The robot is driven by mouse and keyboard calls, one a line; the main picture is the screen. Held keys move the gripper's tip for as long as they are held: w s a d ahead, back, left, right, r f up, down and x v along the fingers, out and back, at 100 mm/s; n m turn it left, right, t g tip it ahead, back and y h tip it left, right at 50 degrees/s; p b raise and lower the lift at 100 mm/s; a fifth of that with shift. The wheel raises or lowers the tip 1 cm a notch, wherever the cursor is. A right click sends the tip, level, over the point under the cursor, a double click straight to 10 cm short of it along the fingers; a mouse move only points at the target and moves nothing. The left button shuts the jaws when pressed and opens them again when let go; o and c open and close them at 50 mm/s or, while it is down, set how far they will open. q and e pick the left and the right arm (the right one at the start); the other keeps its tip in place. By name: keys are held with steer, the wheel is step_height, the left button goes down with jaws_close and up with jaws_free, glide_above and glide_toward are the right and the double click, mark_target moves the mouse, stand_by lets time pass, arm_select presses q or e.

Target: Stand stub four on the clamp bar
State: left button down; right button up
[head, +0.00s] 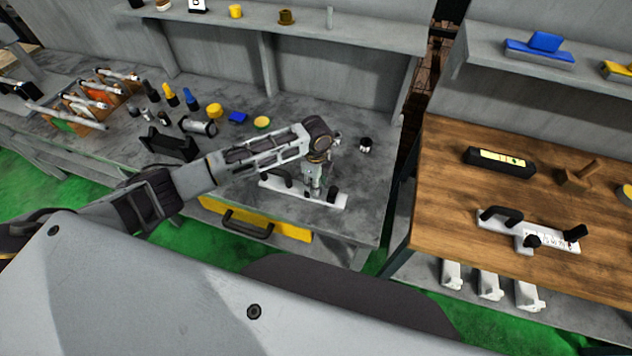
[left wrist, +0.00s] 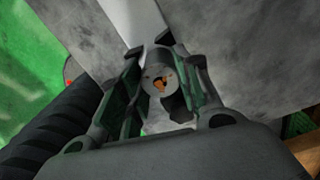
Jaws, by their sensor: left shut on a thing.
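My left gripper (head: 316,180) reaches over the grey bench and is shut on a small grey round stub; in the left wrist view the stub's end (left wrist: 158,78), with an orange mark, shows between the fingers. In the head view the gripper largely hides the stub. A white bar with a black handle (head: 277,186) and a black knob, likely the clamp bar, lies on the bench directly under the gripper. A pale strip of bar (left wrist: 133,20) runs beneath the fingers in the left wrist view. I cannot tell whether the stub touches the bar. My right gripper is not in view.
A small black-and-silver cylinder (head: 365,144) stands right of the gripper. Several bottles, yellow caps and a silver cylinder (head: 198,127) stand to the left. A similar white handled bar (head: 497,226) lies on the wooden table (head: 450,165). The bench's front right corner is clear.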

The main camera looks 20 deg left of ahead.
arm_select(q)
steer(key=c, duration=1)
jaws_free()
steer(key=shift+f, duration=0.1)
step_height(320, 180, up, 12)
steer(key=b, duration=0.1)
